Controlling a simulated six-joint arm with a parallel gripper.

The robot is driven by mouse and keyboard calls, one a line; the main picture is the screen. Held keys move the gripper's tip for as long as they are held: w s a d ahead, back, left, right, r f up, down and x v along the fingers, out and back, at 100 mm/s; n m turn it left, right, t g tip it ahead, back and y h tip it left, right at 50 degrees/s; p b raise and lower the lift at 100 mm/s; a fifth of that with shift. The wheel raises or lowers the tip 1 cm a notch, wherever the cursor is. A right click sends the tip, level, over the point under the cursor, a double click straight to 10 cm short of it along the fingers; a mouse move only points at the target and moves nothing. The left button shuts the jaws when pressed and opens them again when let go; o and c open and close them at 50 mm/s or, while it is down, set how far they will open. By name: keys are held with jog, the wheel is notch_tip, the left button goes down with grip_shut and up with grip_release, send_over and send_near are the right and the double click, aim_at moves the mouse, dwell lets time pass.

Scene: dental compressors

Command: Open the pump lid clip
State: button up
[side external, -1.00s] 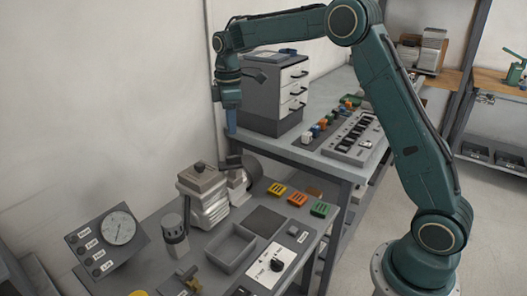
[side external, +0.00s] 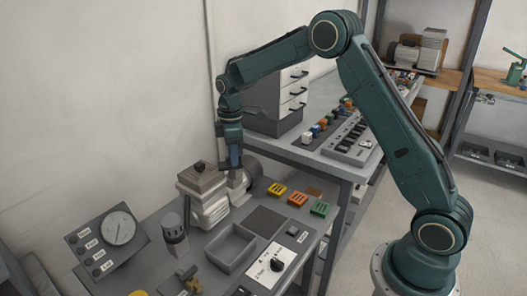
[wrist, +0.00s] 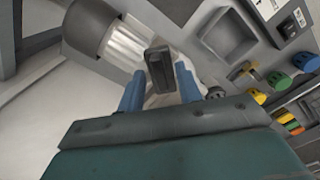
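The pump (side external: 205,196) is a light grey ribbed unit with a dark-knobbed lid (side external: 200,177) on the left table. A dark upright block, apparently the lid clip (wrist: 159,70), stands between my blue fingers in the wrist view. In the wrist view my gripper (wrist: 159,82) is open, with one finger on each side of the clip and narrow gaps visible. Contact cannot be told. In the side view my fingers hide the clip.
A grey cylinder (side external: 174,229) and a gauge panel (side external: 108,240) stand left of the pump. An empty tray (side external: 231,248) lies in front. Coloured blocks (side external: 298,199) sit to the right. A drawer unit (side external: 276,110) stands behind on the second table. The wall is close behind.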

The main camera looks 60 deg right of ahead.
grip_shut()
jog(key=shift+m, duration=0.4)
jog(key=m, duration=0.3)
jog(key=shift+m, duration=0.3)
jog(key=m, duration=1.3)
jog(key=shift+d+m, duration=0.1)
jog(key=shift+m, duration=0.2)
